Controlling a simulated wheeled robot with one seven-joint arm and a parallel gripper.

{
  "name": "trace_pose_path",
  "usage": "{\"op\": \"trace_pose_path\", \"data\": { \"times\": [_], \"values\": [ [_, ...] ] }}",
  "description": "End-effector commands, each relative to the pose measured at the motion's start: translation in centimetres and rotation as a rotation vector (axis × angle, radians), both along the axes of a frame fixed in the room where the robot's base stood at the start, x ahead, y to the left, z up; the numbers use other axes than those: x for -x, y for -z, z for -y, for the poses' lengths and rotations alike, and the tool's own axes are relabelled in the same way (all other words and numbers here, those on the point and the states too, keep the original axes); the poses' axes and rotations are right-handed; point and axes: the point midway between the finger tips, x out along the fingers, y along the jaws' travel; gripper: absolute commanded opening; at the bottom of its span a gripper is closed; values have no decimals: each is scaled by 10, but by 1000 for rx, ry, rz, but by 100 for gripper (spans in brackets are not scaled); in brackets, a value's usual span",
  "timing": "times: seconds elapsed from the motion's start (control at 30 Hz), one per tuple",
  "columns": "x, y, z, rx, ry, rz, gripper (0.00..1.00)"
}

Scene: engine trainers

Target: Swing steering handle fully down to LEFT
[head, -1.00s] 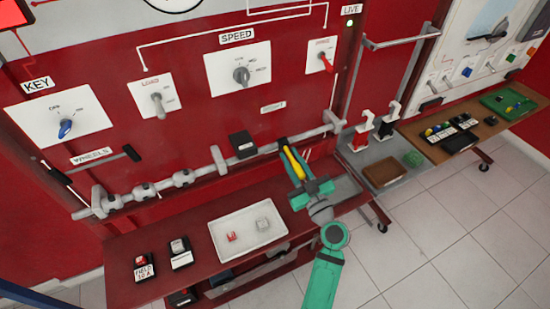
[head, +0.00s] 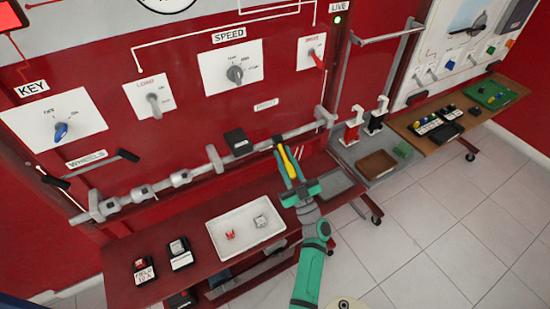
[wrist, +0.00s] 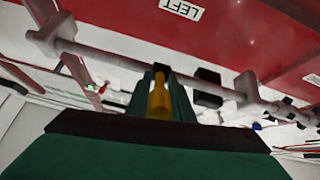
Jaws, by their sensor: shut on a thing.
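The steering handle shows as a yellow grip (head: 289,162), which also shows in the wrist view (wrist: 158,100). My gripper (head: 284,158) is shut on it, with a dark-tipped finger on each side. In the wrist view my gripper (wrist: 160,85) points up toward the long grey bar (wrist: 120,58), and the yellow grip lies between the fingers. In the head view the grip slants down and right, just below the bar (head: 190,178). The handle's joint with the bar is hidden by my fingers. A LEFT label (wrist: 181,8) is on the red panel in the wrist view.
Below is a red shelf (head: 120,250) with a white tray (head: 215,250). A brown tray (head: 377,163) and grey shelf are to the right. Open tiled floor (head: 430,230) lies at lower right.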

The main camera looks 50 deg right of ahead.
Motion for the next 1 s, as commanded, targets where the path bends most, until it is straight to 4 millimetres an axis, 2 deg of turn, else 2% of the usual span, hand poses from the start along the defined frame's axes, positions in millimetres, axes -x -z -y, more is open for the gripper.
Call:
{"op": "trace_pose_path", "data": {
  "times": [0.5,0.53,0.6,1.0],
  "values": [
    [3,3,4,2,9,7,0],
    [3,3,4,2,9,7,25],
    [3,3,4,2,9,8,40],
    [7,6,1,4,7,8,40]
  ]
}}
